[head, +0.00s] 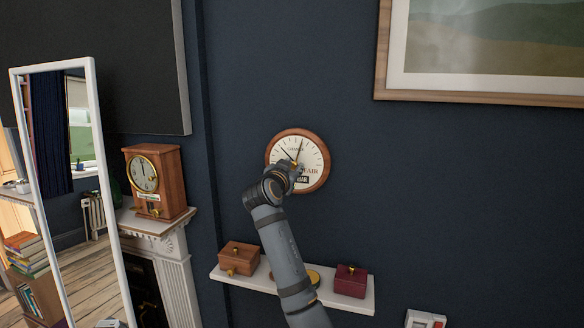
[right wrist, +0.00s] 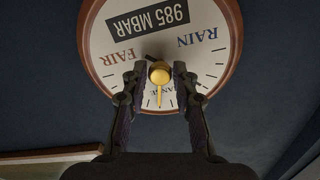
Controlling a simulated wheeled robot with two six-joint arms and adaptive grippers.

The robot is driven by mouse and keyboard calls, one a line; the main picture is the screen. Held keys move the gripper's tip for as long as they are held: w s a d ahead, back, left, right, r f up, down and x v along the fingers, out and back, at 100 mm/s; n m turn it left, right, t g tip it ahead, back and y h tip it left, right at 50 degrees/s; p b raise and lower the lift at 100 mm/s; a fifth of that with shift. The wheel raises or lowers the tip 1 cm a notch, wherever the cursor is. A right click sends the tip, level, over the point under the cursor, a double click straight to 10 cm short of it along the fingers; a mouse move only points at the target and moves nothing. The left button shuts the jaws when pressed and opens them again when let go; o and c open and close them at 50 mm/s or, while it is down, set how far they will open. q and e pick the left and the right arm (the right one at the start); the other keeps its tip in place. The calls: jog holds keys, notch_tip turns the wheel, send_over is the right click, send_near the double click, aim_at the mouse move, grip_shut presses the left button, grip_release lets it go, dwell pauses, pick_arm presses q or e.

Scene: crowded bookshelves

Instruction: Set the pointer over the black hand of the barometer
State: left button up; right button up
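The barometer (head: 316,158) is a round wooden-rimmed dial on the dark wall, and it fills the top of the right wrist view (right wrist: 110,42), upside down. Its brass knob (right wrist: 160,75) is at the dial's middle, and a thin brass pointer (right wrist: 159,96) runs from it toward the CHANGE lettering. In the head view a thin black hand (head: 287,152) points to the upper left of the dial. In the right wrist view most of that hand is hidden behind a finger. My right gripper (right wrist: 160,74) has its fingers closed in on both sides of the knob. My left gripper is out of view.
Below the barometer a white shelf (head: 328,296) holds a brown box (head: 239,258) and a dark red box (head: 350,281). A wooden clock (head: 168,182) stands on the mantel at left. A framed picture (head: 480,97) hangs at upper right. The wall around the dial is clear.

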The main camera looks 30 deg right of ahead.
grip_shut()
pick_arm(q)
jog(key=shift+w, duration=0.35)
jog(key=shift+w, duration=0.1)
pick_arm(e)
jog(key=shift+n, duration=0.4)
jog(key=n, duration=0.3)
pick_arm(q)
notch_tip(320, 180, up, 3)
jog(key=p, duration=0.2)
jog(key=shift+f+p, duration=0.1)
jog(key=shift+p, duration=0.3)
pick_arm(e)
jog(key=n, duration=0.8)
jog(key=shift+n, duration=0.3)
